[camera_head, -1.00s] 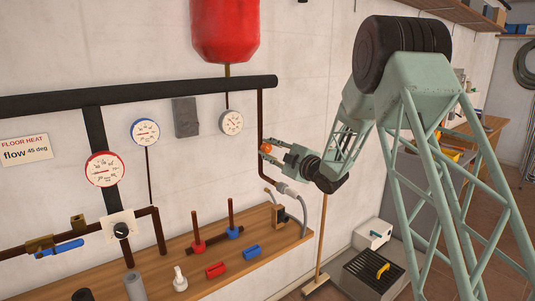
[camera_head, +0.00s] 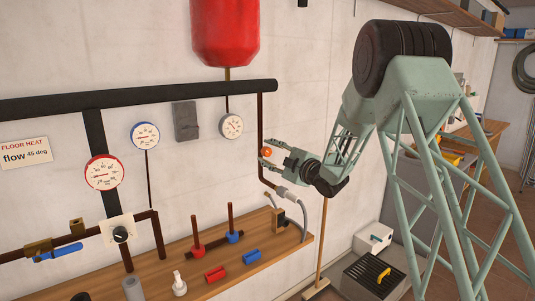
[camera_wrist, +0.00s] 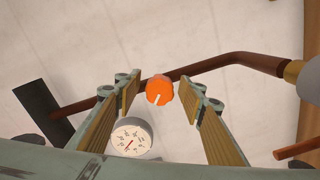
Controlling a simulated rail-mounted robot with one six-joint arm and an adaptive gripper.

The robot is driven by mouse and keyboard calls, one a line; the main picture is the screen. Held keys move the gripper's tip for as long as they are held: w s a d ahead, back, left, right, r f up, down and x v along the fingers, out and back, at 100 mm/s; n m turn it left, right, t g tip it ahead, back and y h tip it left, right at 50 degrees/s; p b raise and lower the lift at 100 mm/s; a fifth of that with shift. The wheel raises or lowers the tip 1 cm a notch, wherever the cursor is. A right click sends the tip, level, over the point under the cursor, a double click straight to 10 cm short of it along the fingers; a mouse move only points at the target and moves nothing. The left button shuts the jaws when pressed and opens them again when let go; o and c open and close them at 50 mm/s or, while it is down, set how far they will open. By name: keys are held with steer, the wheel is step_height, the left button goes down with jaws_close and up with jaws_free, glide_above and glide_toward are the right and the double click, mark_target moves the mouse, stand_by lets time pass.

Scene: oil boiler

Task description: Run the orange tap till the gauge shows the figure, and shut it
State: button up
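The orange tap (camera_head: 266,152) is a small round knob on the thin brown pipe (camera_head: 260,115) on the wall. In the wrist view the tap (camera_wrist: 159,91) has a white mark pointing down and slightly left. My gripper (camera_head: 266,151) is open, with its fingers on either side of the tap. In the wrist view a gap shows between the tap and each finger of my gripper (camera_wrist: 162,92). A white round gauge (camera_head: 232,126) hangs left of the tap; it also shows in the wrist view (camera_wrist: 132,139), its red needle slanting, its figures too small to read surely.
A red-rimmed gauge (camera_head: 103,172) and a blue-rimmed gauge (camera_head: 144,135) hang further left. A sign (camera_head: 24,153) reads "FLOOR HEAT flow 45 deg". A wooden shelf (camera_head: 290,242) below carries valves and fittings. A grey hose (camera_head: 303,214) hangs under my gripper.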

steer(key=shift+s+d, duration=0.1)
steer(key=v, duration=1.1)
steer(key=shift+s+d, duration=0.25)
steer(key=shift+d, duration=0.05)
steer(key=shift+r, duration=0.1)
